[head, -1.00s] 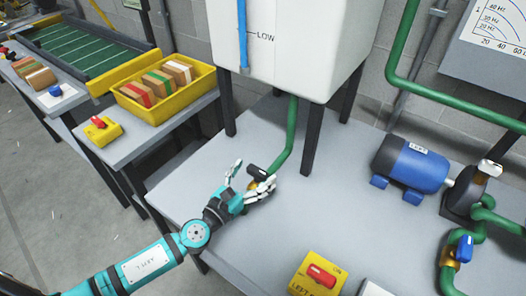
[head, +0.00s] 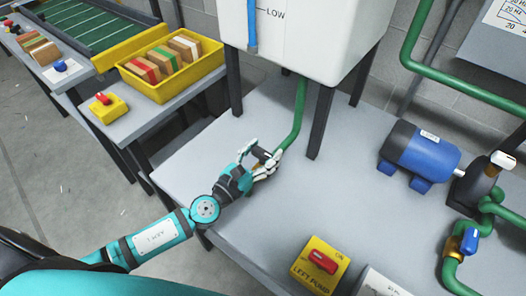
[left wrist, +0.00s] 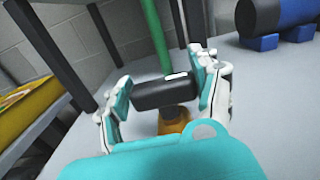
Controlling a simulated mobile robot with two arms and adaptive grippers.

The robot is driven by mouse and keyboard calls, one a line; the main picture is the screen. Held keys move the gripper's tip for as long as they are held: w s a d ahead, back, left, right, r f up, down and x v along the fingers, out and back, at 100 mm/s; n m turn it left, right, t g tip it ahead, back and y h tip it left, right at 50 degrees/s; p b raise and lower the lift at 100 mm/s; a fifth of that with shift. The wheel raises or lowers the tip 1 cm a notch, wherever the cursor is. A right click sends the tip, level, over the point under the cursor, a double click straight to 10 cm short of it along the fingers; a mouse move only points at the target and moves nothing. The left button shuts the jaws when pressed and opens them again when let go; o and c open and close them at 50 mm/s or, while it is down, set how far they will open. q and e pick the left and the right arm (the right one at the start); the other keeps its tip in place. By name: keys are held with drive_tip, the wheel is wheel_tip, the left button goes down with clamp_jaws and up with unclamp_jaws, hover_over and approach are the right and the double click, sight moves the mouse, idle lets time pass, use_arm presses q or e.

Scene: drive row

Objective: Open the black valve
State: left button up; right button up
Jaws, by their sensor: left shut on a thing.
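The black valve handle (head: 262,155) sits on a brass valve body at the foot of a green pipe (head: 299,115) under the white tank. My left gripper (head: 262,160) is shut on the handle. In the left wrist view the black handle (left wrist: 166,92) lies crosswise between the fingers of my left gripper (left wrist: 165,95), above the brass body (left wrist: 174,120). The fingers hide the handle's ends in part. My right gripper is not in view.
A white tank (head: 305,45) on dark legs stands over the valve. A yellow left pump switch box (head: 305,275), a blue motor (head: 420,155) and a blue-handled valve (head: 470,240) stand to the right. A yellow crate (head: 150,95) of blocks is at left.

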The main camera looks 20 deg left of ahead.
use_arm(q)
drive_tip(key=shift+r+n+y+p, duration=0.15)
drive_tip(key=shift+n+y+p, duration=0.35)
drive_tip(key=shift+y+p, duration=0.15)
drive_tip(key=n+t+y+p, duration=0.1)
drive_tip(key=n+y, duration=0.1)
drive_tip(key=y, duration=0.1)
drive_tip(key=shift+p, duration=0.35)
drive_tip(key=n+y, duration=0.2)
drive_tip(key=y, duration=0.1)
drive_tip(key=shift+y, duration=0.35)
drive_tip(key=shift+n+g+y, duration=0.4)
drive_tip(key=shift+n+y, duration=0.8)
drive_tip(key=shift+y, duration=0.5)
drive_tip(key=o, duration=1.2)
drive_tip(key=shift+c, duration=0.2)
